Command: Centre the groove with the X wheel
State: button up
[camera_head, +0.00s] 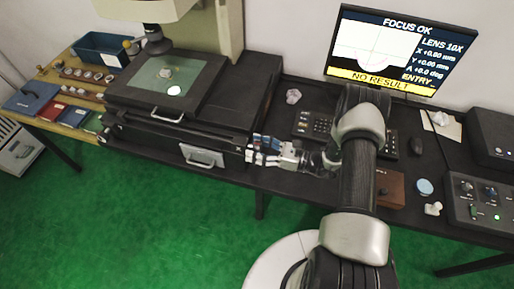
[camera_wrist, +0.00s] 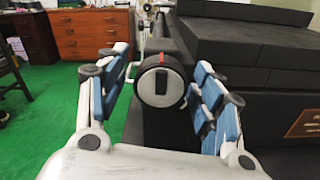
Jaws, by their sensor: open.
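The X wheel (camera_wrist: 160,87) is a round black knob with a pale face, a dark upright bar and a red mark at its top. It stands straight ahead in the wrist view. My gripper (camera_wrist: 160,64) is open, its blue-padded fingers on either side of the wheel with gaps showing. In the head view my gripper (camera_head: 264,152) is at the right front corner of the measuring machine, and the wheel cannot be made out there. The monitor (camera_head: 400,52) shows a rounded groove outline, X and Y at +0.00 mm, and "NO RESULT".
The machine's glass stage (camera_head: 150,91) carries a small part and a white disc. A keyboard (camera_head: 312,124), mouse (camera_head: 416,146) and control box (camera_head: 484,200) lie to the right. A blue bin (camera_head: 100,48) and trays stand at the left. Green floor (camera_head: 150,220) is open in front.

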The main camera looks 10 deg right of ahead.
jog(key=shift+c, duration=0.5)
jog(key=c, duration=1)
jog(key=shift+f+n+b, duration=0.1)
jog(key=shift+n+b, duration=0.6)
jog(key=shift+n, duration=0.4)
jog(key=shift+n+b, duration=0.35)
jog(key=shift+n, duration=0.65)
jog(key=o, duration=1.1)
jog(key=v, duration=1.2)
